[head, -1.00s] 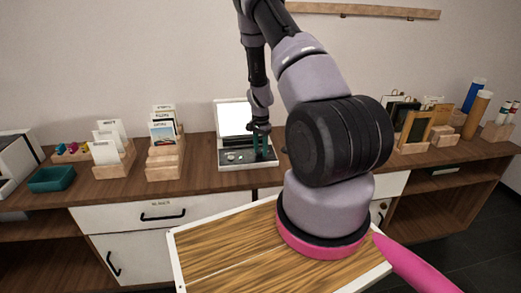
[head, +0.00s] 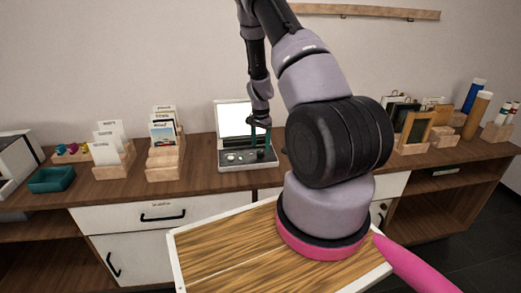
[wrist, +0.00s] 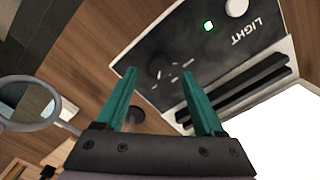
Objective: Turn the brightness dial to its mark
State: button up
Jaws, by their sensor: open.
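The light box (head: 248,167) stands on the wooden counter with its white lit panel (head: 232,119) upright behind a dark control face. In the wrist view the face carries a black dial (wrist: 159,66) with short white marks beside it, a lit green lamp (wrist: 208,26), a white knob (wrist: 236,7) and the word LIGHT. My gripper (wrist: 158,75) is open, its two teal fingers pointing at the face with the black dial between and just beyond their tips. In the head view my gripper (head: 259,143) is over the box's right part. Contact with the dial cannot be told.
Card holders (head: 163,158) and a teal tray (head: 51,180) stand left of the box. Frames and tubes (head: 478,115) stand at the right. In the wrist view a round magnifier-like ring (wrist: 28,103) lies near the left finger.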

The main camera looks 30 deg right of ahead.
notch_tip(320, 180, up, 8)
dwell(0.6)
notch_tip(320, 180, up, 14)
jog(key=n+t+y, duration=0.1)
jog(key=t, duration=0.1)
send_over(260, 152)
jog(key=s+a, duration=0.2)
jog(key=a, duration=0.3)
jog(key=s+a+r+n+t, duration=0.1)
jog(key=s+a+r, duration=0.1)
jog(key=r, duration=0.3)
jog(key=s+a+r+n, duration=0.1)
jog(key=s+a+r, duration=0.15)
jog(key=r, duration=0.25)
jog(key=s+a+r+n+t, duration=0.2)
jog(key=s+r, duration=0.4)
jog(key=s, duration=0.4)
jog(key=s+a+r+n+t+y, duration=0.1)
jog(key=s+a+r+n+t, duration=0.1)
jog(key=s+r, duration=0.5)
jog(key=s+a+n, duration=0.1)
jog(key=s+a, duration=0.1)
jog(key=s, duration=0.2)
jog(key=shift+w+r, duration=0.1)
